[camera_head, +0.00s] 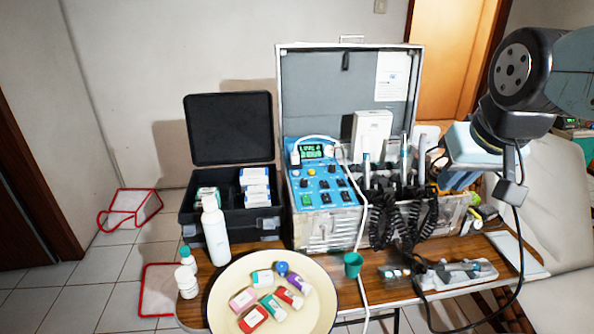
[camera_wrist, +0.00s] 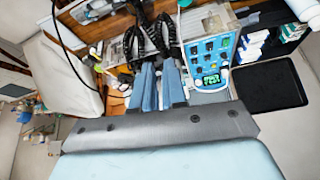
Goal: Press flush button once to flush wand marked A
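The blue control panel (camera_head: 322,188) is on the front of the open dental case, with a lit green display (camera_head: 311,152), knobs, dark switches and a green button (camera_head: 307,200). Its labels are too small to read, so I cannot tell which button is flush. Several wands (camera_head: 403,160) stand in holders right of the panel, with dark coiled hoses below; no A mark is readable. The panel also shows turned round in the wrist view (camera_wrist: 208,48). My gripper (camera_head: 458,182) is in the air right of the case, apart from the panel. Its blue fingers (camera_wrist: 158,68) look close together and hold nothing visible.
A cream basin (camera_head: 226,316) with several small bottles is at the table front. A white bottle (camera_head: 215,232) and an open black case (camera_head: 228,130) stand left. A green cup (camera_head: 353,264) is in front of the panel. A white cord hangs down beside it.

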